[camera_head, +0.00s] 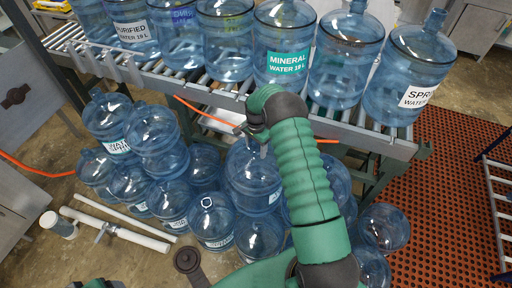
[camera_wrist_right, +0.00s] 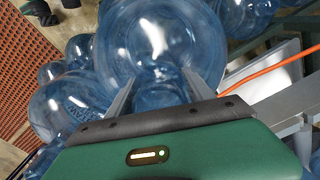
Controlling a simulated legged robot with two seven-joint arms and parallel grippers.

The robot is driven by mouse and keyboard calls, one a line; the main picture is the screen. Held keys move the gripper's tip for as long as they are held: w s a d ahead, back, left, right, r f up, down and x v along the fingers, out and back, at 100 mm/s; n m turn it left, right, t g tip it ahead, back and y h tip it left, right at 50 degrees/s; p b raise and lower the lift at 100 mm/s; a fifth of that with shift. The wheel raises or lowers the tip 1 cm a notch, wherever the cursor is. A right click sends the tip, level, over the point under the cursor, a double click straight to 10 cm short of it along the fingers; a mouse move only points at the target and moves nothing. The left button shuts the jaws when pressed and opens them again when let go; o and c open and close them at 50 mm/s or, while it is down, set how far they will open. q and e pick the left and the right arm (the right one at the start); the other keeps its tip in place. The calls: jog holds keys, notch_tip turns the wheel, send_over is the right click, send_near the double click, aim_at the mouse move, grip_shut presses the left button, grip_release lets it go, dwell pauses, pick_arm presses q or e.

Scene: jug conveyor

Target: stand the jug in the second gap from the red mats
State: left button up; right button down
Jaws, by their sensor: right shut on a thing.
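My right gripper (camera_head: 258,136) hangs in front of the conveyor's near rail, below the height of the rollers. In the right wrist view the gripper (camera_wrist_right: 160,78) is shut on a clear blue jug (camera_wrist_right: 158,32), one finger on each side of its neck. In the head view this jug (camera_head: 253,176) seems to hang under the gripper, partly hidden by my arm. A row of blue jugs stands upright on the conveyor (camera_head: 402,146), including one labelled Mineral Water (camera_head: 285,55) and one labelled Spring (camera_head: 408,70). Spaces between them look narrow. Red mats (camera_head: 450,170) cover the floor at right. My left gripper is not seen.
Several more jugs (camera_head: 155,145) are stacked on the floor below the conveyor, close around the held jug. An orange cord (camera_head: 205,112) runs along the conveyor's near side. White pipes (camera_head: 115,230) lie on the floor at left. A metal rack (camera_head: 497,205) stands at far right.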

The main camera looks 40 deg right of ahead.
jog(key=shift+c, duration=2)
grip_release()
jog(key=shift+r, duration=0.1)
jog(key=shift+r, duration=0.3)
notch_tip(320, 180, up, 11)
jog(key=shift+a+f+b, duration=0.1)
jog(key=shift+f+b, duration=0.05)
jog(key=shift+b, duration=0.65)
jog(key=s+a+r+n+t, duration=0.1)
jog(key=s+a+r+n, duration=0.15)
jog(key=a, duration=0.35)
jog(key=s+a+r+n, duration=0.1)
jog(key=s+a+n, duration=0.1)
jog(key=a+n, duration=0.3)
jog(key=s+a+r+n+t, duration=0.1)
jog(key=s+a+n, duration=0.2)
jog(key=a, duration=0.3)
jog(key=s+a+n, duration=0.6)
jog(key=s+a, duration=0.2)
jog(key=s, duration=0.3)
jog(key=shift+a+t, duration=0.3)
jog(key=shift+a, duration=0.05)
